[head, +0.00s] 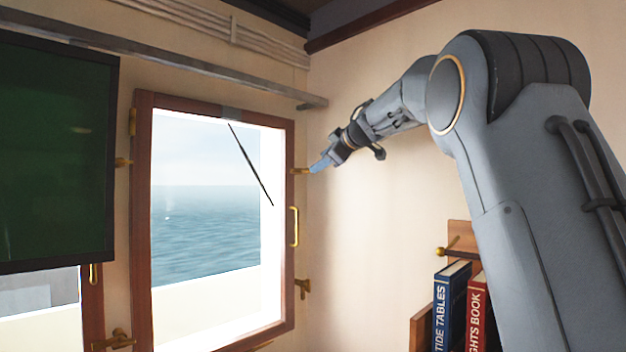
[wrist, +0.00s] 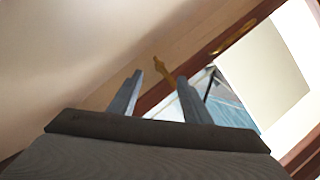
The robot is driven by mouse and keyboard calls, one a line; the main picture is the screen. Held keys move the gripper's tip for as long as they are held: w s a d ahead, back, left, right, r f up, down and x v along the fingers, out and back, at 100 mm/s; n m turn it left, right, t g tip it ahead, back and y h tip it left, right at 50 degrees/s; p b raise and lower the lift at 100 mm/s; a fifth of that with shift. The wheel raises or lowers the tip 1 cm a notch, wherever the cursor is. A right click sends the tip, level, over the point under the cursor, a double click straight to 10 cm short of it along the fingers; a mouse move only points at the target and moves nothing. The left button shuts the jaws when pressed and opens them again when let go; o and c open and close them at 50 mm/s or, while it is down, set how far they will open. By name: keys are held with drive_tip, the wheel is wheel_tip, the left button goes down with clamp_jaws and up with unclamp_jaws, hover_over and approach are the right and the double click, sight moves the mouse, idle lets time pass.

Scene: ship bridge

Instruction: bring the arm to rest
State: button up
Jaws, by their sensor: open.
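My gripper (head: 320,164) is at the end of my raised arm, which reaches from the right side of the head view toward the window corner. In the wrist view its two fingers (wrist: 155,95) stand apart with nothing between them but the background. A brass latch (head: 300,171) on the window frame's right side lies close to the fingertips in the head view. It also shows in the wrist view (wrist: 162,70), seen beyond and between the fingers. I cannot tell whether the fingers touch it.
A wood-framed window (head: 143,200) with a brass handle (head: 294,226) fills the middle left. A dark green screen (head: 55,150) hangs at the left. A grey rail (head: 200,72) runs above the window. Books (head: 450,305) stand on a wooden shelf at lower right, below my arm.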

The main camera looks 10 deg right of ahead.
drive_tip(key=shift+f, duration=0.1)
drive_tip(key=s+d+f+m+g+h+b, duration=0.1)
drive_tip(key=s+f+m+h+b, duration=0.3)
drive_tip(key=f, duration=0.9)
drive_tip(key=s+d+f+m+g, duration=0.1)
drive_tip(key=s+f+m+g, duration=0.3)
drive_tip(key=f, duration=0.9)
drive_tip(key=s+f+m+t+h+b, duration=0.15)
drive_tip(key=s+f, duration=0.45)
drive_tip(key=f, duration=0.7)
drive_tip(key=s+a+f+m+g+b, duration=0.1)
drive_tip(key=s+f+g, duration=0.3)
drive_tip(key=s+f, duration=0.8)
drive_tip(key=s+a+f+m+g+y+b, duration=0.1)
drive_tip(key=s+f+g, duration=0.4)
drive_tip(key=s+f, duration=0.7)
drive_tip(key=s+a+m+b, duration=0.1)
drive_tip(key=s+a, duration=0.1)
drive_tip(key=s, duration=0.5)
drive_tip(key=shift+a+f, duration=0.15)
drive_tip(key=shift+a, duration=0.25)
